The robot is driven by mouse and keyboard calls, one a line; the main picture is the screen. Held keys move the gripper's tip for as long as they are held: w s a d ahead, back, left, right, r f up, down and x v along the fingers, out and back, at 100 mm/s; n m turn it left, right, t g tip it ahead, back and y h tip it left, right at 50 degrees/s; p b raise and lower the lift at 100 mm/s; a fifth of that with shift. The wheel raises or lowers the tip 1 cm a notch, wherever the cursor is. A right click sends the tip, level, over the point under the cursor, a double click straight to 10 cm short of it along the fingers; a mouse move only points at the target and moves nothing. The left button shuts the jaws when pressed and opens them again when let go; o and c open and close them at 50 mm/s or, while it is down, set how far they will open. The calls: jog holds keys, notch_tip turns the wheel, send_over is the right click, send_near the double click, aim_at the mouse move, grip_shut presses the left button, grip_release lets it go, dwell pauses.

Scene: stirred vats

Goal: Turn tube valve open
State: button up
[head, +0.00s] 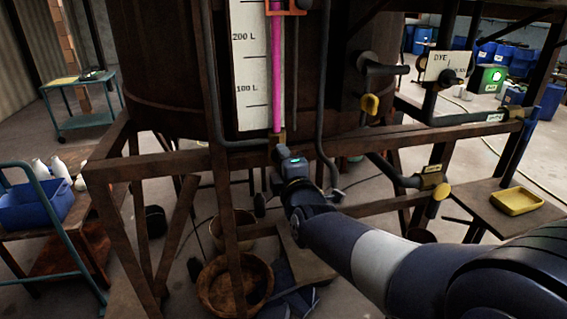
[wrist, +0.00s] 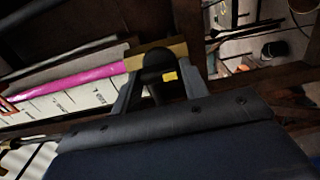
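The tube valve is a brass body (wrist: 150,56) with a dark rounded handle (wrist: 158,66) bearing a small yellow mark. It sits at the lower end of the pink-filled sight tube (head: 276,70), which also shows in the wrist view (wrist: 70,82). In the head view the brass body (head: 279,137) shows just above my gripper (head: 281,150), which hides the handle. In the wrist view the fingers of my gripper (wrist: 162,75) stand apart, one on each side of the handle. I cannot tell whether they touch it.
The scale board (head: 250,65) and rusty vat (head: 170,60) rise behind the valve. A rusty beam (head: 185,157) crosses close to my gripper. Yellow-handled valves (head: 440,192) and pipes are at right. A wooden bowl (head: 235,285) lies below; a blue bin (head: 38,203) stands left.

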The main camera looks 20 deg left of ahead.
jog(key=o, duration=0.4)
jog(key=shift+s, duration=0.1)
jog(key=b+v, duration=0.1)
jog(key=v, duration=0.9)
jog(key=shift+s, duration=0.3)
jog(key=shift+w+d, duration=0.1)
jog(key=shift+w, duration=0.05)
jog(key=p+x, duration=0.1)
jog(key=x, duration=0.9)
jog(key=shift+w, duration=0.25)
